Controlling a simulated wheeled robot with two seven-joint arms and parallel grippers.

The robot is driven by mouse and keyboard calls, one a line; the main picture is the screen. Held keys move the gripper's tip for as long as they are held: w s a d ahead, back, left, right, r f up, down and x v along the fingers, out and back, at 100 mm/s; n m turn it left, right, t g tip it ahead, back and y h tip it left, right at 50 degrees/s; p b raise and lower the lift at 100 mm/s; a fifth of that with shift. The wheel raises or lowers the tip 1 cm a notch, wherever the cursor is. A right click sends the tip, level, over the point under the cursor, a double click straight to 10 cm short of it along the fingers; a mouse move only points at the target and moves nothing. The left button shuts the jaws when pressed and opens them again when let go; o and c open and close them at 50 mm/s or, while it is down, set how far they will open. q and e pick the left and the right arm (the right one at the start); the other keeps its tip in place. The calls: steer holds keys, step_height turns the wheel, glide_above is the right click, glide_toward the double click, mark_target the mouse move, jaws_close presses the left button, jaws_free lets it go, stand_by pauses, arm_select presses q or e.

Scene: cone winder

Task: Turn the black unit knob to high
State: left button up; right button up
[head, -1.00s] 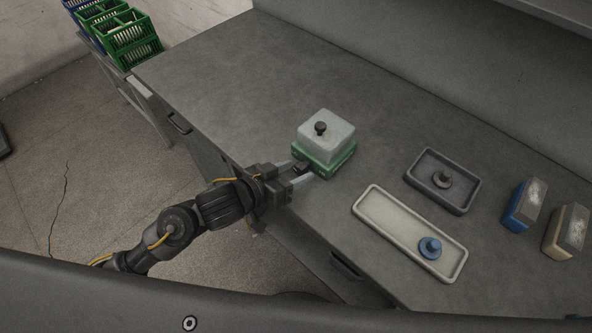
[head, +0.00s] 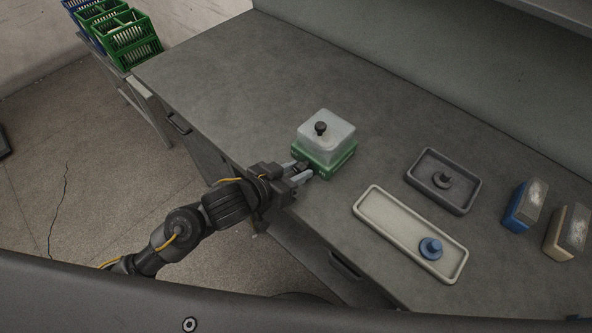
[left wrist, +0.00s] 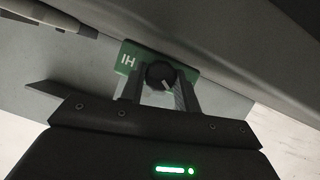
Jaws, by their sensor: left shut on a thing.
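A green unit (head: 338,166) with a translucent white cover (head: 327,131) stands near the table's front edge. The black unit knob (left wrist: 159,75) is on the unit's front face, and its white pointer line aims toward the bottom of the left wrist view, slightly right. A white "HI" mark (left wrist: 127,62) is on the green face left of the knob in that view, upside down. My left gripper (head: 302,172) is shut on the knob, with a finger on each side. The head view mostly hides the knob behind the fingers. My right gripper is not in view.
To the right are a long beige tray (head: 385,222) with a blue spool-like piece (head: 430,247), a dark tray (head: 464,203) with a dark piece, and two brushes or blocks (head: 524,205). The table behind the unit is clear.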

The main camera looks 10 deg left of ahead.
arm_select(q)
steer(key=m+b, duration=0.1)
steer(key=m+t+y+b, duration=0.1)
steer(key=b, duration=0.1)
steer(key=shift+d+f, duration=0.15)
steer(key=shift+f, duration=0.05)
steer(key=shift+r+y+b, duration=0.1)
steer(key=shift+y+b, duration=0.2)
steer(key=shift+b, duration=0.2)
steer(key=shift+m, duration=0.3)
steer(key=shift+r+m+b, duration=0.15)
steer(key=shift+m+b, duration=0.15)
steer(key=shift+b, duration=0.05)
steer(key=shift+t+y, duration=0.3)
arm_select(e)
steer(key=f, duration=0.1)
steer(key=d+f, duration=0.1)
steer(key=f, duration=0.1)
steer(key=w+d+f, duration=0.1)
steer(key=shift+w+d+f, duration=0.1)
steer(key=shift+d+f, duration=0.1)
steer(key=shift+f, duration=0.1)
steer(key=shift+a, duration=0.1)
arm_select(q)
steer(key=o, duration=1)
steer(key=shift+s, duration=0.1)
steer(key=shift+c, duration=0.2)
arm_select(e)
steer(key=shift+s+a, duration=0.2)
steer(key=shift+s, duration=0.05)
